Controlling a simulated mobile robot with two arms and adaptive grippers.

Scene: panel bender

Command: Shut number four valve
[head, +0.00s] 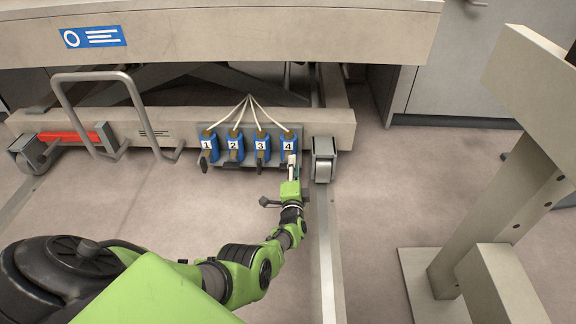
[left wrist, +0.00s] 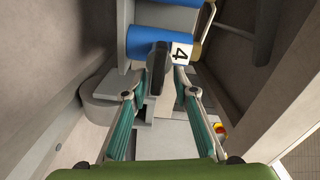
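The number four valve (head: 288,143) is a blue block with a white "4" label, at the right end of a row of valves on a grey plate. In the left wrist view the valve (left wrist: 146,42) is at the top, with its black handle (left wrist: 158,68) pointing towards my gripper. My left gripper (head: 291,164) is right at the valve's lower front. In the left wrist view its two fingers (left wrist: 165,74) are apart, with the handle between them, nearer the left finger. Contact cannot be told. My right gripper is not in view.
Valves one (head: 209,146), two (head: 235,146) and three (head: 262,147) stand to the left, with dark handles. A caster wheel (head: 323,160) is close on the right. A bent metal rail (head: 100,77) stands at left. A beige machine beam (head: 230,35) overhangs above.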

